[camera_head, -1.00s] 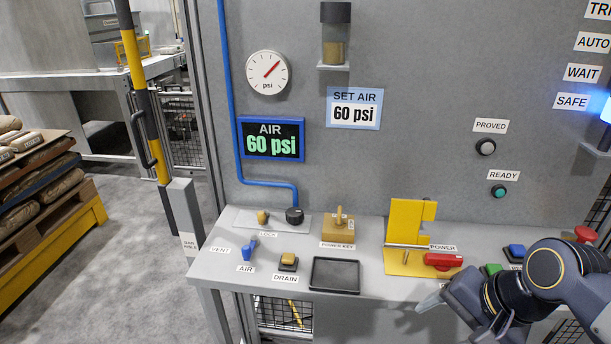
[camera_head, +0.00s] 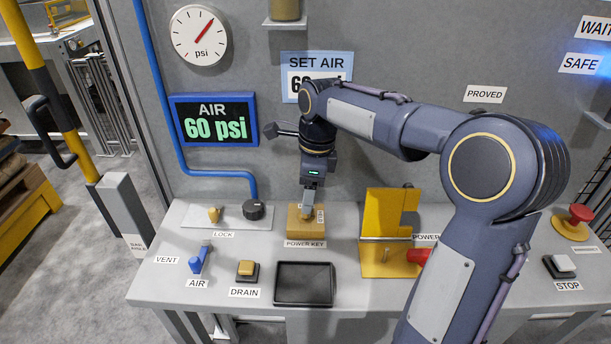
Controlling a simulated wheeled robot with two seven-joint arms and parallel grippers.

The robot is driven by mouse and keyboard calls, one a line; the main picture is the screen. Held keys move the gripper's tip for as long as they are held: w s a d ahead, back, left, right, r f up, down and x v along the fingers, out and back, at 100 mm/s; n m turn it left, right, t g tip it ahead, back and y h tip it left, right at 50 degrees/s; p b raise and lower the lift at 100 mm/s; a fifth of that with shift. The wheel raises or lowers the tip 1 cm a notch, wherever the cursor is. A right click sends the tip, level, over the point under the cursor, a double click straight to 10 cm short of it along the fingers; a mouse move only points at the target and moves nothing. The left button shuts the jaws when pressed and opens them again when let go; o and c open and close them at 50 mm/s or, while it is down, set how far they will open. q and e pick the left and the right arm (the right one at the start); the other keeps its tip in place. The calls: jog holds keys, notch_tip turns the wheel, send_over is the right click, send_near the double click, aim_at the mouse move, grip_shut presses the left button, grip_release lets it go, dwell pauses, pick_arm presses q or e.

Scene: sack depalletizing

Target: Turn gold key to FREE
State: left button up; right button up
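The gold power-key block (camera_head: 304,228) sits on the grey console, above its POWER KEY label. My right gripper (camera_head: 306,208) reaches down onto the top of this block, fingers pointing down and close together. The key that stood on the block is hidden behind the fingers, so I cannot tell whether they are shut on it. A small white tag (camera_head: 320,215) shows just right of the fingertips; its text is too small to read. My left gripper is not in view.
Left of the block are a gold lock piece (camera_head: 213,214), a black knob (camera_head: 254,209), a blue AIR lever (camera_head: 199,260) and the DRAIN button (camera_head: 245,269). An empty black tray (camera_head: 304,284) lies in front. A yellow hinged bracket (camera_head: 389,214) stands close on the right.

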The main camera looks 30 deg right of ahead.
jog(key=shift+w+a+f, duration=0.15)
jog(key=shift+f, duration=2.05)
jog(key=c, duration=1.1)
jog(key=shift+r+n+p, duration=0.15)
jog(key=shift+n+p, duration=0.35)
jog(key=shift+n, duration=0.6)
jog(key=shift+n+g, duration=0.3)
jog(key=shift+n, duration=0.7)
jog(key=shift+p, duration=0.3)
